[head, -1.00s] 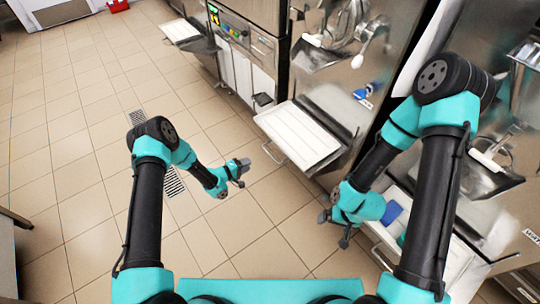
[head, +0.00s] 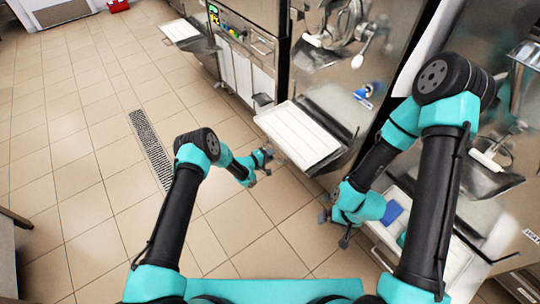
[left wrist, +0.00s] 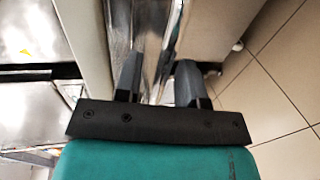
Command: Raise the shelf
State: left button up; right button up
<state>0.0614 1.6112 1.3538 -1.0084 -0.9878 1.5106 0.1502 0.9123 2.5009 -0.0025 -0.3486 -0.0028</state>
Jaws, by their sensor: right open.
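A white shelf (head: 298,136) with a metal rail handle juts out, lowered and flat, from the front of the middle freezer. My left gripper (head: 268,156) is just left of its front corner, low over the floor. In the left wrist view its two fingers (left wrist: 160,80) are apart, with a shiny metal strip (left wrist: 160,35) behind the gap; I cannot tell if they touch it. A second pale shelf (head: 375,238) stands out at the right freezer, partly hidden by my right arm. My right gripper (head: 335,230) is open at that shelf's left edge.
A third white shelf (head: 180,30) juts out further back. A blue item (head: 391,212) lies on the right shelf. The tiled floor (head: 80,130) at the left is clear, with a drain grate (head: 150,148) in it.

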pick_arm(q)
grip_shut()
dwell(0.3)
dwell(0.3)
